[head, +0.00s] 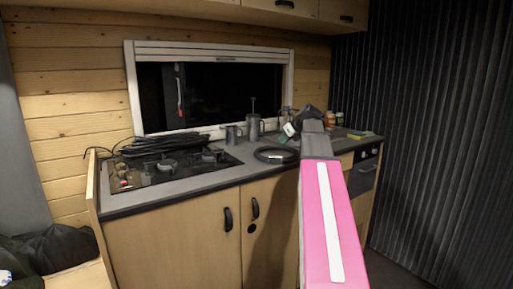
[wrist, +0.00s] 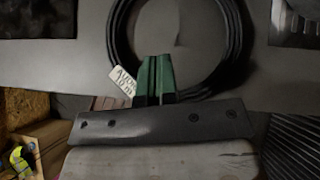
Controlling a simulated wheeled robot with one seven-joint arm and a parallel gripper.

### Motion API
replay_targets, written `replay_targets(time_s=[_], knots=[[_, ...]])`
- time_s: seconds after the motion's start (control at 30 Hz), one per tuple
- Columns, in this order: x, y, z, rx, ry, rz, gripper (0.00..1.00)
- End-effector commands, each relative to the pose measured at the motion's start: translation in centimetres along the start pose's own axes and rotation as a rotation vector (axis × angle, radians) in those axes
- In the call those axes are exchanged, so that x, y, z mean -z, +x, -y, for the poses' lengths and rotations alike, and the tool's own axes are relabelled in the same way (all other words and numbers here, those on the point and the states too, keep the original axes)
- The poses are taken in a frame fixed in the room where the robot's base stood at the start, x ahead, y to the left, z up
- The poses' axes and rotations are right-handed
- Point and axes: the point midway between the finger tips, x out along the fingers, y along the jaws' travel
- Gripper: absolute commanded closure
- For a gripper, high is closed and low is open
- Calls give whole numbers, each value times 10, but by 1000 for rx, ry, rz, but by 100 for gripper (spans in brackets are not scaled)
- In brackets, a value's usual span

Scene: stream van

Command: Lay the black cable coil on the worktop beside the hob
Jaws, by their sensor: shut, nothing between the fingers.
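A black cable coil (head: 275,155) lies flat as a ring on the grey worktop (head: 228,165), just right of the black hob (head: 150,177). In the wrist view the coil (wrist: 235,50) fills the top middle, part of its near side hidden by my fingers. My gripper (head: 285,139) is shut and empty, above the worktop at the coil's right end. Its green fingertips (wrist: 154,70) show in front of the coil's near side; I cannot tell whether they touch it. A looser heap of black cable (head: 165,143) lies across the back of the hob.
Grey mugs and a pot (head: 254,125) stand behind the coil under the window. Jars (head: 330,120) and a yellow-green sponge (head: 357,135) are on the worktop's right part. My pink arm hides some worktop. The strip in front of the coil looks clear.

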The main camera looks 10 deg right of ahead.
Motion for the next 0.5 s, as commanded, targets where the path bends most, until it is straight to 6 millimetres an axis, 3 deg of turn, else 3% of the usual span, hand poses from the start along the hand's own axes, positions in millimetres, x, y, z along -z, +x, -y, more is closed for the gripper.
replay_targets(time_s=[0.17, 0.5], knots=[[2, 4, 3, 3, 33, -18, 100], [2, 60, 3, 0, 31, -16, 100]])
